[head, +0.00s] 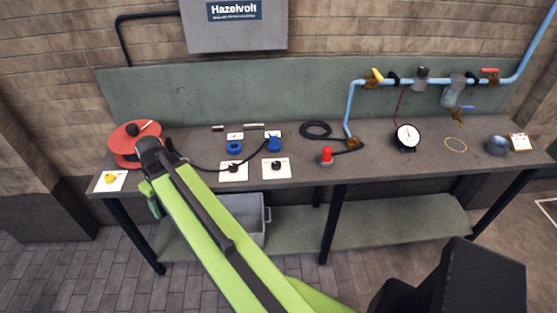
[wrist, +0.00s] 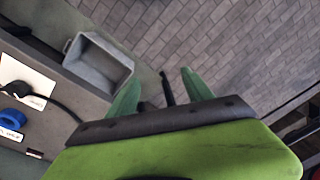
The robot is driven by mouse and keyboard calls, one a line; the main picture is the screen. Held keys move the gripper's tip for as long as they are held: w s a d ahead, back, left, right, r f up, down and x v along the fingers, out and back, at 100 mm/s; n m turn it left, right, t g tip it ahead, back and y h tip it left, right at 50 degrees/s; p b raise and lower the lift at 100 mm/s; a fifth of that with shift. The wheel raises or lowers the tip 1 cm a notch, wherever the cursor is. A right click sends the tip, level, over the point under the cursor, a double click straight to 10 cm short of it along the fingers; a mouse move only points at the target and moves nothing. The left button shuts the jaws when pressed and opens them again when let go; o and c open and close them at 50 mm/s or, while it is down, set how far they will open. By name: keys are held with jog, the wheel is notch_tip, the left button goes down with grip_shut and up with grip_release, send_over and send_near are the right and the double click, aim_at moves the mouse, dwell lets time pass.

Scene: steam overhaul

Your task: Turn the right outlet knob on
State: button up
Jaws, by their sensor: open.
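Two white plates with black knob-like parts lie on the bench. The right plate (head: 284,174) carries a dark round knob (head: 277,166); its setting is too small to read. The left plate (head: 241,176) has a similar black part with a cable by it. One such plate (wrist: 30,72) shows at the left edge of the wrist view, with a black part and cable; I cannot tell which of the two it is. My gripper (wrist: 161,71) is open and empty, over the floor beside the bench front, left of the right knob in the head view and apart from it.
A blue ring (head: 234,147) and blue plug-like part (head: 273,144) lie behind the plates. A red beacon (head: 326,156) stands to the right. A red reel (head: 124,146) stands left. A grey bin (wrist: 97,62) sits on the lower shelf. Dial and blue pipe are further right.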

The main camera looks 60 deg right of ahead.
jog(key=s+d+r+t+p, duration=0.1)
jog(key=s+d+r+p, duration=0.15)
jog(key=d, duration=1.45)
notch_tip(320, 180, up, 4)
jog(key=t+p, duration=0.2)
send_over(277, 164)
jog(key=w+a, duration=0.1)
jog(key=a, duration=0.6)
jog(key=s+d+r+t, duration=0.1)
jog(key=s+d, duration=0.7)
jog(key=shift+h, duration=0.4)
jog(key=b+x, duration=1)
jog(key=x, duration=0.1)
jog(key=b+x, duration=0.5)
jog(key=x, duration=0.1)
jog(key=shift+a+f+b, duration=0.25)
jog(key=shift+b, duration=0.1)
jog(key=shift+r, duration=0.1)
